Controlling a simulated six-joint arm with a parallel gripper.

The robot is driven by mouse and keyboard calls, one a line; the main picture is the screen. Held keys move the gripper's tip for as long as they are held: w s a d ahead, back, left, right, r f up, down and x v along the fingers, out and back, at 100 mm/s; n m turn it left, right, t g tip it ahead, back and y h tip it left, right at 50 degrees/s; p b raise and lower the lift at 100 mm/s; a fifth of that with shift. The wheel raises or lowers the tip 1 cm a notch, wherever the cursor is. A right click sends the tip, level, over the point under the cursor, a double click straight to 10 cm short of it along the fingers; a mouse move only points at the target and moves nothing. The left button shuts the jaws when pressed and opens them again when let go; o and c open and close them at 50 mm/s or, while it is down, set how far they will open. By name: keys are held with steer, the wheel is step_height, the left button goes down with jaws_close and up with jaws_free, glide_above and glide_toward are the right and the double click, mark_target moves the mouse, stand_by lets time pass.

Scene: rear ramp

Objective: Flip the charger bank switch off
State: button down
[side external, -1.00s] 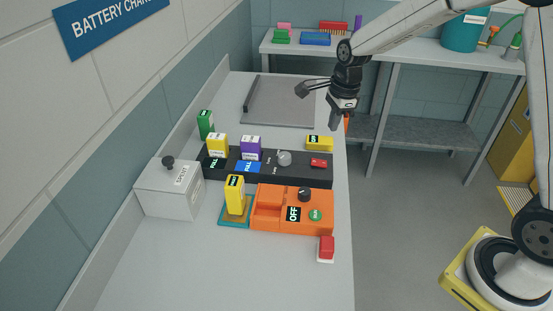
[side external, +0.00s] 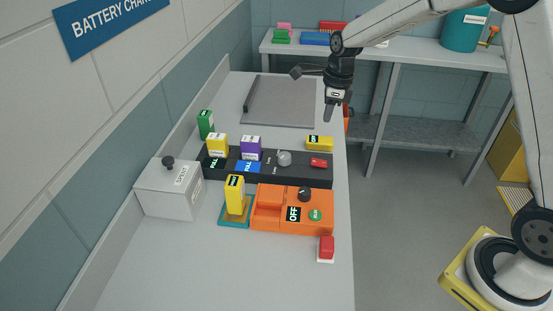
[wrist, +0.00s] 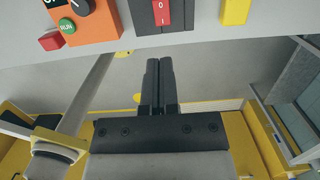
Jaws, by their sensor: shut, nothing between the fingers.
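The charger bank (side external: 210,172) is a long black box on the bench, holding a yellow and a purple battery block. Its red switch (side external: 318,163) is at the right end. In the wrist view the red switch (wrist: 162,14) shows at the top edge, with white 0 and 1 marks; its top is cut off, so I cannot tell its position. My gripper (side external: 328,117) is above the bench's right edge, beyond the bank. Its fingers (wrist: 159,63) are shut and empty, pointing toward the switch and apart from it.
An orange charger unit (side external: 265,195) with an OFF display, knob and green button stands in front of the bank. A red button (side external: 326,246) is at the bench edge. A yellow block (side external: 320,143) lies behind the switch. A grey box (side external: 165,195) stands left. The front bench is clear.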

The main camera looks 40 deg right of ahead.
mark_target(320, 163)
steer(key=shift+f, duration=0.15)
steer(key=f, duration=0.4)
steer(key=w+a+f, duration=0.1)
steer(key=f, duration=0.8)
steer(key=shift+w+a+f, duration=0.15)
steer(key=shift+f, duration=0.15)
steer(key=shift+f, duration=0.25)
steer(key=shift+s+d+r, duration=0.25)
steer(key=shift+s+d, duration=0.25)
steer(key=shift+s, duration=0.05)
steer(key=shift+r, duration=0.15)
stand_by(0.5)
